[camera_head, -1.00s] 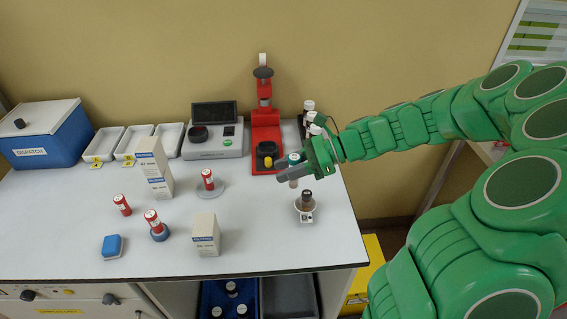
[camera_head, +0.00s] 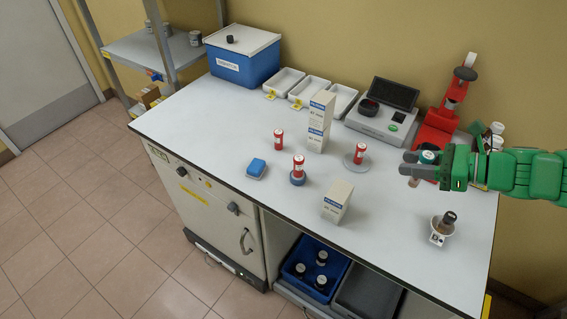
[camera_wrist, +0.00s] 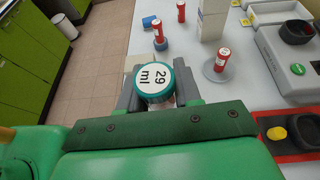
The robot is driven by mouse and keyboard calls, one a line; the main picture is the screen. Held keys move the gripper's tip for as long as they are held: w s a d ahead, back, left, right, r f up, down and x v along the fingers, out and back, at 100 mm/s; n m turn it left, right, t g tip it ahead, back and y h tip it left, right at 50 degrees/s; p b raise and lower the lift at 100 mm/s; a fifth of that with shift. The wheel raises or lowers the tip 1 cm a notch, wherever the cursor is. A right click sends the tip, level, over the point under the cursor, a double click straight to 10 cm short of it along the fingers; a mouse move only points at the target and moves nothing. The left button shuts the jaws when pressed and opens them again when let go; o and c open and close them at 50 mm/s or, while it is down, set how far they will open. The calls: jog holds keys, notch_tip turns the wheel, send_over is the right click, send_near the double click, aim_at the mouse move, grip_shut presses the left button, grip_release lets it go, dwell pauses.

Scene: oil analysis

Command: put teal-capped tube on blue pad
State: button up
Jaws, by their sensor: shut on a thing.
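The teal-capped tube (camera_head: 428,157) is between the fingers of my gripper (camera_head: 422,164), held above the right part of the bench. The cap hides most of the tube body. A round blue pad (camera_head: 297,181) lies on the bench to the left, with a red tube (camera_head: 298,165) standing on it. Farther left lies a separate rectangular blue block (camera_head: 256,168).
Another red tube (camera_head: 278,140) stands on the bench, and one (camera_head: 360,153) on a grey disc. A red press (camera_head: 440,120) is behind my gripper.

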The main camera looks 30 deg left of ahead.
jog(key=s+a+r+n+g, duration=0.1)
jog(key=s+a, duration=0.4)
jog(key=a, duration=0.5)
jog(key=s+a, duration=0.5)
jog(key=a, duration=0.5)
jog(key=s+a+r+n+g, duration=0.1)
jog(key=s+a, duration=0.4)
jog(key=a, duration=0.4)
send_over(251, 163)
notch_tip(251, 163, down, 10)
jog(key=shift+f, duration=1.5)
jog(key=shift+f, duration=0.2)
jog(key=o, duration=1)
jog(key=shift+r, duration=0.1)
